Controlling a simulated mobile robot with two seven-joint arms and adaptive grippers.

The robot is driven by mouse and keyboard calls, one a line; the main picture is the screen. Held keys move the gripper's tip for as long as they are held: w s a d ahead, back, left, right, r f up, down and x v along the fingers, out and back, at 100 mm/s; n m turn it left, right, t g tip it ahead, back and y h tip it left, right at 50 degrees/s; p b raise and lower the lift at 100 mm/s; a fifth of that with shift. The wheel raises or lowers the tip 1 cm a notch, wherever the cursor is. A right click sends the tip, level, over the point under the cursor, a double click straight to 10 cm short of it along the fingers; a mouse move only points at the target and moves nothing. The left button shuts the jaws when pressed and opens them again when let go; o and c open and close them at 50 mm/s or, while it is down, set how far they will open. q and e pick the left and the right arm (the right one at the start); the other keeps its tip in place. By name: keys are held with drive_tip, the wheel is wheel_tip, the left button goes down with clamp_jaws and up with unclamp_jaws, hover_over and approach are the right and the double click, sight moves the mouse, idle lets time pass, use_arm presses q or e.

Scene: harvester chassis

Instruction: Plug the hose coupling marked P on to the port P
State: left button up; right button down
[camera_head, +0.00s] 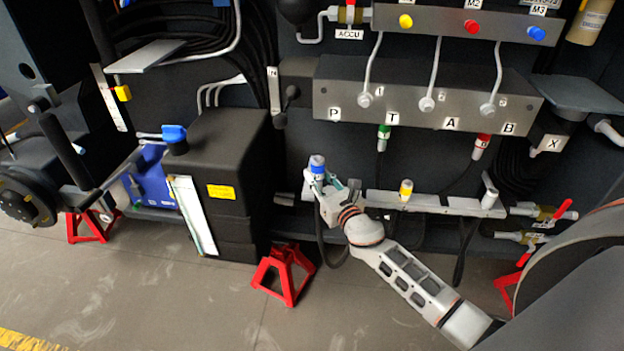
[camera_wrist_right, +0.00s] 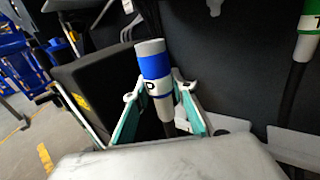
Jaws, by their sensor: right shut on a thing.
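The hose coupling marked P (camera_head: 317,166), grey with a blue band, stands roughly upright in my right gripper (camera_head: 327,184). The right wrist view shows the coupling (camera_wrist_right: 153,66) between the teal finger pads of the gripper (camera_wrist_right: 158,92), its P label facing the camera and its hose running down below. The manifold block (camera_head: 420,97) is above, and the P label (camera_head: 334,114) is at its left end. The opening of port P is not visible from here. The coupling is apart from the block, below and slightly left of the P label. My left gripper is not in view.
A green coupling (camera_head: 384,132) and a red one (camera_head: 483,140) hang under the block. A rail (camera_head: 430,203) with a yellow-banded coupling (camera_head: 406,188) is beside my wrist. A black tank (camera_head: 225,180) stands left. Red stands (camera_head: 285,272) are on the floor.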

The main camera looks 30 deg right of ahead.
drive_tip(key=shift+w+d+f+b, duration=0.1)
drive_tip(key=shift+w+d+b, duration=0.1)
drive_tip(key=shift+d, duration=0.6)
drive_tip(key=shift+w+d+f+b, duration=0.1)
drive_tip(key=shift+w+d+b, duration=0.15)
drive_tip(key=shift+d, duration=0.5)
drive_tip(key=shift+w+d+f+b, duration=0.1)
drive_tip(key=shift+w+d+b, duration=0.1)
drive_tip(key=shift+d, duration=0.6)
wheel_tip(320, 180, down, 2)
drive_tip(key=shift+f+b, duration=0.2)
drive_tip(key=shift+b, duration=0.9)
drive_tip(key=shift+r, duration=0.1)
